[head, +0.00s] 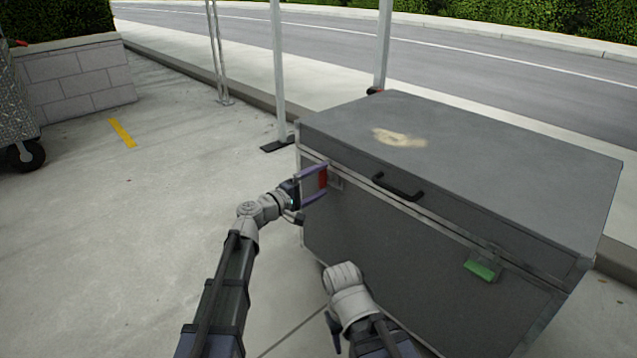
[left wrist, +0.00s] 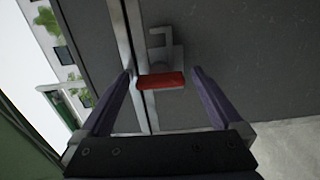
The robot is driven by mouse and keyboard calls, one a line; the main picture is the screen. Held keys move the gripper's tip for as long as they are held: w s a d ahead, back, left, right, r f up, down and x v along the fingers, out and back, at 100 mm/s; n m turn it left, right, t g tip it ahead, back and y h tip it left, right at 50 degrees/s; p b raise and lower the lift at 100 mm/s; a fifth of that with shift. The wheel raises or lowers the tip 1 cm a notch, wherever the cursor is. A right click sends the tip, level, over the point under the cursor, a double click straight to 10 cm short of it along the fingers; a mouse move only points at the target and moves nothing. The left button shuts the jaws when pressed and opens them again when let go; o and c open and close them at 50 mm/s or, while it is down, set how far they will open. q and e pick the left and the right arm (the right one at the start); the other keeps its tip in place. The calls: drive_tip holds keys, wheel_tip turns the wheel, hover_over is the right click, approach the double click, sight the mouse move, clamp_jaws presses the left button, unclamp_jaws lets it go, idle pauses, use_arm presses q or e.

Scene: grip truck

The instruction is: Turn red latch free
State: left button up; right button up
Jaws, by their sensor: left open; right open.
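The red latch (head: 323,178) sits on the front of a large grey case, near its left corner. In the left wrist view the red latch (left wrist: 161,80) lies between my open finger tips, below a metal catch plate (left wrist: 165,48). My left gripper (head: 316,181) is open around the latch, one finger above and one below in the head view. It also shows in the left wrist view (left wrist: 163,78), with a small gap visible on the right side. My right gripper (head: 334,331) is low in front of the case, open and mostly hidden by my wrist.
The grey case (head: 480,160) has a black handle (head: 397,187) and a green latch (head: 481,270) farther right. Metal posts (head: 279,70) stand behind it. A wheeled metal item (head: 20,115) is at far left. The pavement on the left is clear.

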use_arm(q)
drive_tip(key=v, duration=0.8)
drive_tip(key=shift+w, duration=0.1)
drive_tip(key=s+d+f+m+g+y, duration=0.1)
drive_tip(key=s+f+m+g+y, duration=0.55)
drive_tip(key=s+f, duration=0.7)
drive_tip(key=s+a+f+m+g+y, duration=0.2)
drive_tip(key=s+a+f+g+y, duration=0.3)
drive_tip(key=s+a+f+y, duration=0.4)
drive_tip(key=s+d+r+m+p, duration=0.1)
drive_tip(key=s+d+r+p, duration=0.15)
drive_tip(key=r+p, duration=0.6)
drive_tip(key=s+d+r+m+g+h+p, duration=0.15)
drive_tip(key=d+r+p, duration=0.25)
drive_tip(key=r+p, duration=0.45)
drive_tip(key=s+d+r+m+p, duration=0.2)
drive_tip(key=d+r+p, duration=0.1)
drive_tip(key=r+p, duration=0.55)
wheel_tip(320, 180, up, 35)
drive_tip(key=p, duration=3.4)
drive_tip(key=shift+r+n+p, duration=0.25)
drive_tip(key=shift+n+p, duration=0.05)
drive_tip(key=shift+p, duration=0.1)
